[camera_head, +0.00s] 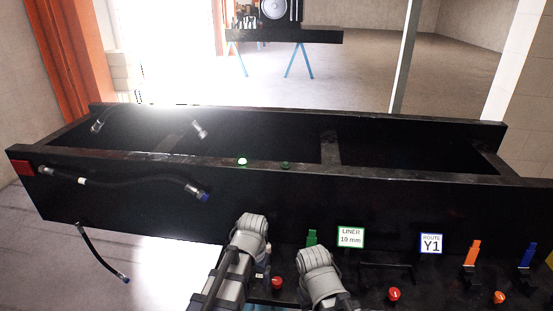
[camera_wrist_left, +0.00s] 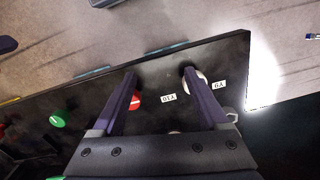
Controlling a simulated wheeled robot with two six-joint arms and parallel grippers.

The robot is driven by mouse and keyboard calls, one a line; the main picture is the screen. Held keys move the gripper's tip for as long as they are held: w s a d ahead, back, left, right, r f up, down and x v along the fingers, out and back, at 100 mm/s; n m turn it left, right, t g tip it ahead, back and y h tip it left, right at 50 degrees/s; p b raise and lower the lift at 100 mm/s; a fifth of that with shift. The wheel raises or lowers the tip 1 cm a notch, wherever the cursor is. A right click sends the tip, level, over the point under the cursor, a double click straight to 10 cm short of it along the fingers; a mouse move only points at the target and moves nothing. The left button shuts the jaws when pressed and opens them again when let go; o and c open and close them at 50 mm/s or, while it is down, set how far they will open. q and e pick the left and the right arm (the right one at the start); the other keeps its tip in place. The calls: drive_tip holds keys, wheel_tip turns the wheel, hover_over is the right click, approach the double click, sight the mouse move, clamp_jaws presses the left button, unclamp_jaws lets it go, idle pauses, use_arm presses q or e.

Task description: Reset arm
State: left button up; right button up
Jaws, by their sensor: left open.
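My left gripper (camera_wrist_left: 160,80) is open in the left wrist view, its two dark fingers spread with no object gripped. It hangs over a dark panel (camera_wrist_left: 95,93) with a red knob (camera_wrist_left: 136,99) by one finger and a pale knob (camera_wrist_left: 201,80) by the other. In the head view my two grey arms come up at the bottom middle, in front of the black frame (camera_head: 130,206). The left gripper's fingertips are not clear there. My right gripper is not visible in either view.
A black hose (camera_head: 130,182) lies along the frame's front, and another hose (camera_head: 97,252) hangs below. Signs "LINER 10 mm" (camera_head: 350,238) and "ROUTE Y1" (camera_head: 431,243) stand near an orange holder (camera_head: 472,252) and a red knob (camera_head: 393,294). A black table (camera_head: 290,36) stands behind.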

use_arm(q)
drive_tip(key=s+d+f+m+b, duration=0.1)
drive_tip(key=s+d+f+b, duration=0.4)
drive_tip(key=s+f, duration=0.3)
drive_tip(key=shift+s+d+f+y+b, duration=0.15)
drive_tip(key=shift+s+d+y+b, duration=0.3)
drive_tip(key=shift+s, duration=0.25)
use_arm(e)
wheel_tip(320, 180, down, 8)
drive_tip(key=shift+f, duration=0.2)
idle(0.6)
